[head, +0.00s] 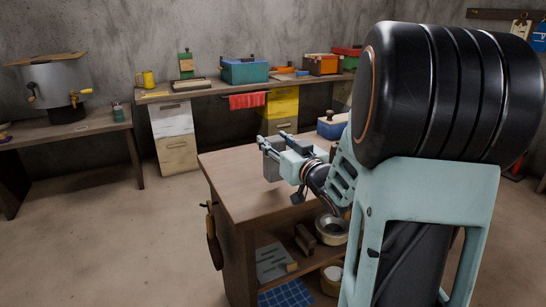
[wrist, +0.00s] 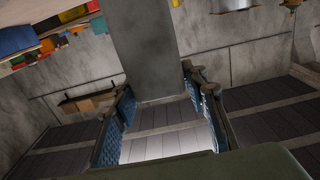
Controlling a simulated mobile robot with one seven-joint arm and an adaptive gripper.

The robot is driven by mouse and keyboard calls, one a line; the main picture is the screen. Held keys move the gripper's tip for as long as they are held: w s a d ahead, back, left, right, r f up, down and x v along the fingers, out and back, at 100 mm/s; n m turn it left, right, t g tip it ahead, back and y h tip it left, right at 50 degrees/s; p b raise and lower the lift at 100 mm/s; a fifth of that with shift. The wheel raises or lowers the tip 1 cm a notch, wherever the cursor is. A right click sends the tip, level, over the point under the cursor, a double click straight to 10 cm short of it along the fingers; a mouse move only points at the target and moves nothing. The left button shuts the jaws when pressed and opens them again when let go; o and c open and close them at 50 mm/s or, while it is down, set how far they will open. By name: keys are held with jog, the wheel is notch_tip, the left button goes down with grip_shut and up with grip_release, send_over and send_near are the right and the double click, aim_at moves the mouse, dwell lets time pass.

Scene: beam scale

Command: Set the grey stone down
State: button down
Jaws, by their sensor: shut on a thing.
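My gripper (head: 270,144) is above the wooden workbench (head: 240,195), near its back left part, and points left. In the wrist view the grey stone (wrist: 145,45), a long smooth bar, sits between the blue-padded fingertips of my gripper (wrist: 157,82) and runs out past the top of the picture. In the head view a grey slab below the fingers looks like the same grey stone (head: 271,169). I cannot tell whether its lower end touches the bench top. My arm hides the right part of the bench.
A blue box (head: 332,128) stands at the bench's far right. The bench's front left top is bare. Its lower shelf holds a round pan (head: 331,229) and wooden blocks (head: 305,239). A back counter carries a teal box (head: 244,71); a grey drum (head: 58,85) stands left.

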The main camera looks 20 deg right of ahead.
jog(key=shift+w+a+f+b, duration=0.15)
jog(key=shift+f+b, duration=0.35)
jog(key=shift+f, duration=1.1)
jog(key=shift+f, duration=0.1)
jog(key=c, duration=1.6)
grip_release()
jog(key=shift+f, duration=0.3)
jog(key=o, duration=0.4)
jog(key=shift+r, duration=0.1)
